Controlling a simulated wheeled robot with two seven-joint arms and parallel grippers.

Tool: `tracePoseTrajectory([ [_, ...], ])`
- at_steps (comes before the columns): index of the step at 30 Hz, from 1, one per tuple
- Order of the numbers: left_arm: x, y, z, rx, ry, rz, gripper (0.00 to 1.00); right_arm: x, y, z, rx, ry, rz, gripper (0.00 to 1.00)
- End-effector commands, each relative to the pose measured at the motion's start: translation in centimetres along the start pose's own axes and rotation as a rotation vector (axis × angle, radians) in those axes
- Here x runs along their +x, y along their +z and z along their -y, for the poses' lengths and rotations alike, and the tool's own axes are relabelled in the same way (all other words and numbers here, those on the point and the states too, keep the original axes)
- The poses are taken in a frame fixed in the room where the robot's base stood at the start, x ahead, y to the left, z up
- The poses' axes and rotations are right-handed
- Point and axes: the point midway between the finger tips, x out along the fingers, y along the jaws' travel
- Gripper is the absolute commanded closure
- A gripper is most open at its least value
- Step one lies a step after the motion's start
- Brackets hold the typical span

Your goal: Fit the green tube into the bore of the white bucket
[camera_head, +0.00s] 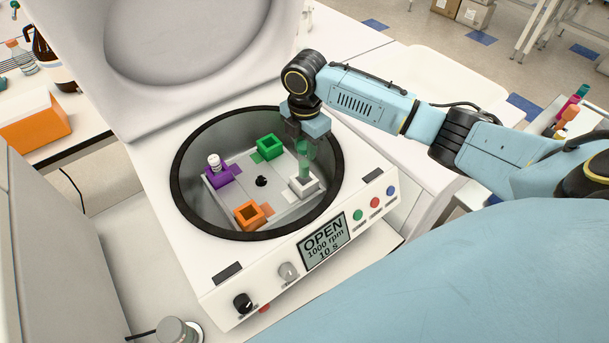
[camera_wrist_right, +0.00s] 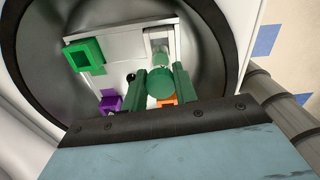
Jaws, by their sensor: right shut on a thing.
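My right gripper (camera_head: 305,146) is inside the open centrifuge bowl, pointing down, shut on the green tube (camera_head: 304,170). The tube stands roughly upright, its lower end at the white bucket (camera_head: 303,187); I cannot tell how far it is inside the bore. In the right wrist view the round green top of the tube (camera_wrist_right: 161,83) sits between the two green fingers of the right gripper (camera_wrist_right: 159,90). The white bucket (camera_wrist_right: 158,38) lies beyond it, partly hidden by the tube. My left gripper is not in view.
The rotor also bears a green bucket (camera_head: 269,146), an orange bucket (camera_head: 248,215) and a purple bucket (camera_head: 222,176) holding a white-capped tube (camera_head: 214,161). The black bowl rim (camera_head: 178,190) surrounds them. The raised lid (camera_head: 190,50) stands behind; the display (camera_head: 324,242) reads OPEN.

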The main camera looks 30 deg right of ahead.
Motion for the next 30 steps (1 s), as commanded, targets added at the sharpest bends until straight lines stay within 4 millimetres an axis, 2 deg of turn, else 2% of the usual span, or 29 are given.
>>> tracePoseTrajectory([
  [1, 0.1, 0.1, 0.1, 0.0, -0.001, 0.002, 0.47, 1.2, 0.0, 0.1, 0.001, -0.004, 0.0, 1.0],
  [4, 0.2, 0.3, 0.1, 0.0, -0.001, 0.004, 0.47, 3.0, 0.0, 0.1, 0.002, -0.003, 0.0, 1.0],
  [11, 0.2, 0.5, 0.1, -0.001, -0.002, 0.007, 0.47, 4.8, -0.1, 0.0, 0.002, 0.0, 0.0, 1.0],
  [18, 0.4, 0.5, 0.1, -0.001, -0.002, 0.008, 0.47, 7.9, 0.0, 0.0, 0.003, 0.0, 0.0, 1.0],
  [29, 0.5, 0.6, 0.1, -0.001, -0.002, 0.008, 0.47, 8.3, 0.0, 0.0, 0.002, 0.0, 0.001, 1.0],
  [30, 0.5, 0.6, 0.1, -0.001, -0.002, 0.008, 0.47, 8.3, 0.0, 0.0, 0.002, 0.001, 0.001, 0.69],
])
